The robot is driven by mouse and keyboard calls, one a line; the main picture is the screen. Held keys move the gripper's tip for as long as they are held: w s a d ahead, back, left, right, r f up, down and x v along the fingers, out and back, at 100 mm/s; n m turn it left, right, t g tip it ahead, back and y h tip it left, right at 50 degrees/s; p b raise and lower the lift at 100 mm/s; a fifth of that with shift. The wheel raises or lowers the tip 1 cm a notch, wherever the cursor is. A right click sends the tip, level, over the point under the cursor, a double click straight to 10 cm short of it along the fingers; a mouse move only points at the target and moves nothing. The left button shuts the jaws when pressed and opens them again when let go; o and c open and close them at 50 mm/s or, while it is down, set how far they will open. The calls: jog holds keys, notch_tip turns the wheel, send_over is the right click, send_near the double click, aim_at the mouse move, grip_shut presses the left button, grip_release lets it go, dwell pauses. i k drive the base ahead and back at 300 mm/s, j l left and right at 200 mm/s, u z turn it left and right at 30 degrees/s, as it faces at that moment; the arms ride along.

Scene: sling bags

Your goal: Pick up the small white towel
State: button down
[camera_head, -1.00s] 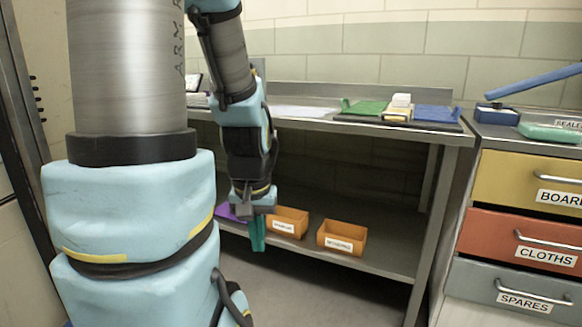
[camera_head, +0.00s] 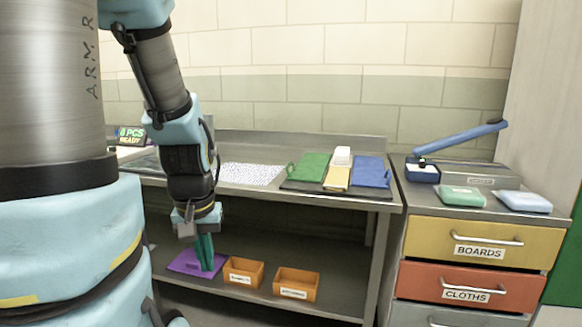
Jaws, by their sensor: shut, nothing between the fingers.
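I cannot surely make out a small white towel. A small white folded-looking item (camera_head: 341,156) sits on the bench top behind a yellow piece, between a green and a blue piece; it is too small to tell whether it is cloth. A white speckled sheet (camera_head: 250,174) lies flat on the bench to its left. My gripper (camera_head: 205,262) points down with its teal fingers shut and empty. It appears in front of the lower shelf, near a purple item, well below and left of the white item.
The steel bench (camera_head: 225,189) has a lower shelf (camera_head: 335,297) with a purple flat item (camera_head: 187,263) and two orange bins (camera_head: 243,271), (camera_head: 296,284). Green (camera_head: 306,167) and blue (camera_head: 371,171) pieces lie on top. A drawer cabinet (camera_head: 480,242) with a blue-handled tool (camera_head: 460,138) stands right.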

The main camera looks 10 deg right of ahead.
aim_at(341, 155)
jog(key=u, duration=0.3)
jog(key=l+u, duration=0.35)
jog(key=l, duration=0.15)
jog(key=k+l+u, duration=0.1)
jog(key=l+u, duration=0.25)
jog(key=l, duration=0.1)
